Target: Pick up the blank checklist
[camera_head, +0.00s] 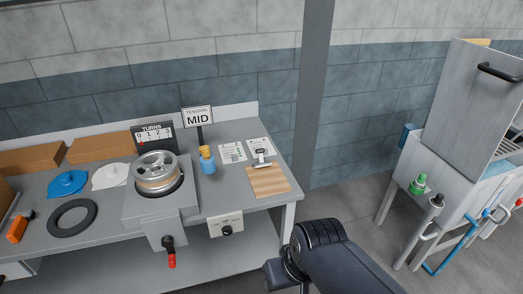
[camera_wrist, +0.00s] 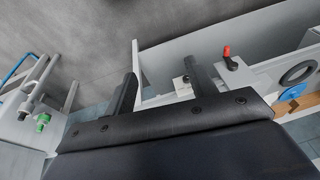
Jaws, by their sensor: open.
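Two white printed sheets lie near the right end of the grey bench in the head view. The left sheet (camera_head: 232,152) lies uncovered. The right sheet (camera_head: 257,145) has a small metal-and-dark item (camera_head: 262,158) at its lower edge. The print is too small to tell which is the blank checklist. In the wrist view my gripper (camera_wrist: 165,84) shows two dark fingers spread apart with nothing between them. In the head view my dark arm is at the bottom, in front of the bench's right end and apart from the sheets. No sheet is recognisable in the wrist view.
A wooden board (camera_head: 269,181) lies just in front of the sheets. A blue bottle (camera_head: 207,161) and a wheel stand (camera_head: 155,201) are to their left. A grey post (camera_head: 314,95) rises behind the bench's right end. A furnace-like cabinet (camera_head: 474,105) stands at right, with floor between.

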